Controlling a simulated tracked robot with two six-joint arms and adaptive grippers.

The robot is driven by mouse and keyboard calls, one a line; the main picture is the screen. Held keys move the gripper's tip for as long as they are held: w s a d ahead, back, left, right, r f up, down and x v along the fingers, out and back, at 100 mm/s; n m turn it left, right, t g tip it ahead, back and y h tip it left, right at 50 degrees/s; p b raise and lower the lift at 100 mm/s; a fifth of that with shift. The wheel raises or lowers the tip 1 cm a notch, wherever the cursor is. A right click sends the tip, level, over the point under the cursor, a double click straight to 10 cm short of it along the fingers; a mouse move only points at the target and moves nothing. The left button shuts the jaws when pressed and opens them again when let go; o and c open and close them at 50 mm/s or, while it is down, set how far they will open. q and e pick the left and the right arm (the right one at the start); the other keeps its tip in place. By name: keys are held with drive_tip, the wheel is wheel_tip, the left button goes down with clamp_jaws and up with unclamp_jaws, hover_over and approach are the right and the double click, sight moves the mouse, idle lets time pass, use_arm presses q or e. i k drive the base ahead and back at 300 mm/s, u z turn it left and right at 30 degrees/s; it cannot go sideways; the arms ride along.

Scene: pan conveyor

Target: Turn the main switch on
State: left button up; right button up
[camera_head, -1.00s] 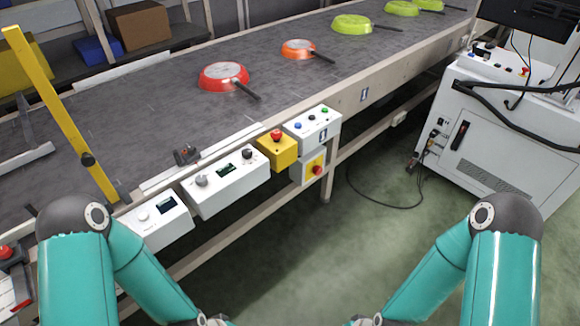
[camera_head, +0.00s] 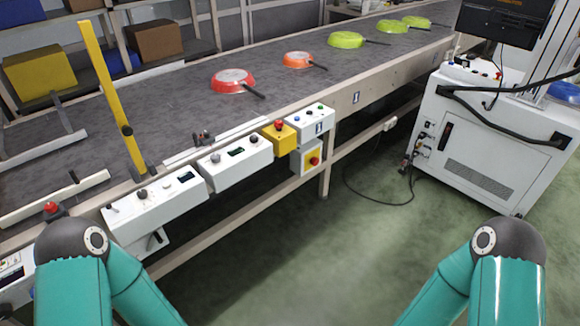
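I cannot tell for certain which control is the main switch. A red knob on a yellow plate (camera_head: 314,160) sits on a small white box below the white button box (camera_head: 312,122) at the conveyor's side. A yellow box with a red mushroom button (camera_head: 279,130) is just left of it. White control boxes with knobs and small displays (camera_head: 236,160) (camera_head: 155,207) line the conveyor edge further left. A dark handle (camera_head: 156,241) shows under the leftmost of these. Both my teal arms show at the bottom corners, but neither gripper is in view.
The conveyor (camera_head: 180,95) carries a red pan (camera_head: 231,80), an orange pan (camera_head: 297,60) and several lime pans. A yellow bar (camera_head: 110,95) stands at the left. A white cabinet (camera_head: 490,140) with cables stands at the right. The green floor (camera_head: 300,250) between is clear.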

sight(314, 161)
drive_tip(key=z, duration=0.35)
drive_tip(key=i, duration=0.95)
drive_tip(key=u, duration=2.4)
drive_tip(key=k, duration=1.05)
drive_tip(key=z, duration=0.3)
